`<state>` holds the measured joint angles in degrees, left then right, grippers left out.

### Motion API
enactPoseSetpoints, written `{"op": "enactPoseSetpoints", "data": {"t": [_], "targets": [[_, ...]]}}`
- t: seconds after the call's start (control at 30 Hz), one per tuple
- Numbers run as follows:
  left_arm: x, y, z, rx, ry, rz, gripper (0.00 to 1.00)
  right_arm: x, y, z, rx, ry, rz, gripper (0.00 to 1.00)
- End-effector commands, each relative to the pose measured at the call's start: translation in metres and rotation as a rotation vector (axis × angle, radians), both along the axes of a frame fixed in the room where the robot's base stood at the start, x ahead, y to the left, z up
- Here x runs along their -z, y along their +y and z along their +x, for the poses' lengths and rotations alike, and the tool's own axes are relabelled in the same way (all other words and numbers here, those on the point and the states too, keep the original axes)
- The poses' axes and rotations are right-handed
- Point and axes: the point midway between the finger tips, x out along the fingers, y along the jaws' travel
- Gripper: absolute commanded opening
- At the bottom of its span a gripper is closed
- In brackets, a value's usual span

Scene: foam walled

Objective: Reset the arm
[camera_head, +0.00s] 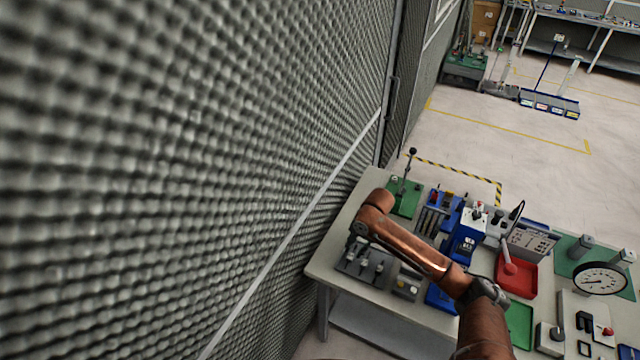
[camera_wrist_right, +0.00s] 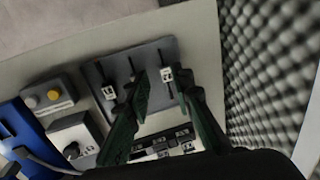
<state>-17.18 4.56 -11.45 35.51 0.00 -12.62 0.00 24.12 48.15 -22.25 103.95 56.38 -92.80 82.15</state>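My right arm, copper-coloured, reaches in from the bottom over a workbench (camera_head: 335,255) in the head view and bends down at its far end. My right gripper (camera_head: 357,240) is small and partly hidden there, above a dark grey slider panel (camera_head: 375,268). My left gripper is not in view.
A grey foam wall (camera_head: 180,160) runs close along the bench's left side. A green-based lever (camera_head: 404,196), blue devices (camera_head: 465,240), a red tray (camera_head: 517,275) and a round gauge (camera_head: 600,279) crowd the bench. Open floor (camera_head: 500,125) lies beyond.

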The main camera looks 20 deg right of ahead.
Motion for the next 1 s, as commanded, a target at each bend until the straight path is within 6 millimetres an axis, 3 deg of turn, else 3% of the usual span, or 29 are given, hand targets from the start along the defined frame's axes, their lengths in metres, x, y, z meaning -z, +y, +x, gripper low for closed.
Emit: {"op": "enactPoseSetpoints", "data": {"t": [0.17,0.27,0.43,0.6,0.8,1.0], "targets": [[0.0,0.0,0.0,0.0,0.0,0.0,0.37,0.005,0.003,-0.004,-0.015,-0.001,0.001,0.22],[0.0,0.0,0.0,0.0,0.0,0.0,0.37,0.024,0.016,-0.02,-0.092,-0.011,0.0,0.22],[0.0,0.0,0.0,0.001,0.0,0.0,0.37,0.071,0.053,-0.079,-0.342,-0.082,-0.013,0.22],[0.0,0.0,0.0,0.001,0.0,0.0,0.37,0.093,0.072,-0.147,-0.562,-0.186,-0.068,0.22],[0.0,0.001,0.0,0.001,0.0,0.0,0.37,0.093,0.062,-0.207,-0.696,-0.244,-0.176,0.22],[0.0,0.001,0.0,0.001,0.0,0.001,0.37,0.087,0.044,-0.25,-0.758,-0.242,-0.263,0.22]]}}
